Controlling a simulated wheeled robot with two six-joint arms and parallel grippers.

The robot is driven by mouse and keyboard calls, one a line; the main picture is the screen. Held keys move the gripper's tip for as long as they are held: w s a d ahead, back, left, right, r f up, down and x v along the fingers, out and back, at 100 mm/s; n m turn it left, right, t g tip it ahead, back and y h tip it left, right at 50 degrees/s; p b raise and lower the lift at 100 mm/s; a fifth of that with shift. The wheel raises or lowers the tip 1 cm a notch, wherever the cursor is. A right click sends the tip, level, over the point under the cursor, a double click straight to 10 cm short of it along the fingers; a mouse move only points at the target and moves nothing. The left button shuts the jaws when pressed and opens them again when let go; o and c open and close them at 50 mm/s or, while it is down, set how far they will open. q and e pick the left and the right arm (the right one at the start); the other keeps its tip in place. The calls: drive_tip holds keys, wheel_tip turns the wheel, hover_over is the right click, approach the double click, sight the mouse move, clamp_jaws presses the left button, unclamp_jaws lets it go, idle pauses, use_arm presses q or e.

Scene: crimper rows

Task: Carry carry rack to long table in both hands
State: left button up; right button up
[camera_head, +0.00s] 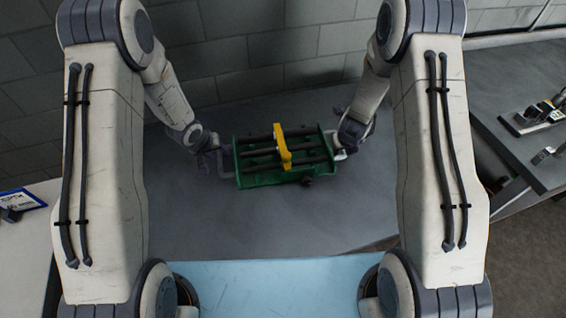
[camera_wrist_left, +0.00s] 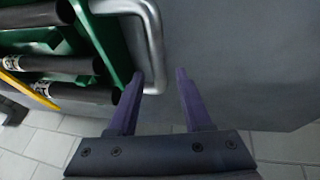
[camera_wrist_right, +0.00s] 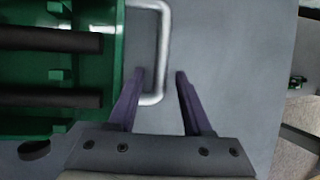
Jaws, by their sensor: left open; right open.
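The carry rack (camera_head: 258,180) is a green tray with black bars along it and a yellow piece (camera_head: 283,148) across its middle. It rests on a grey table (camera_head: 215,225). A metal handle stands out at each end. My left gripper (camera_wrist_left: 162,80) is open, its fingers on either side of the left end handle (camera_wrist_left: 153,45). My right gripper (camera_wrist_right: 161,80) is open, its fingers on either side of the right end handle (camera_wrist_right: 166,40). Neither is closed on its handle. In the head view, my left gripper (camera_head: 213,163) and right gripper (camera_head: 342,150) are small and partly hidden.
A small dark round thing (camera_head: 307,181) lies at the rack's front edge. Another grey table (camera_head: 500,95) at the right holds metal devices (camera_head: 535,117). A block wall (camera_head: 270,60) stands behind.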

use_arm(q)
drive_tip(key=v, duration=1.2)
use_arm(e)
drive_tip(key=v, duration=1.2)
idle(0.4)
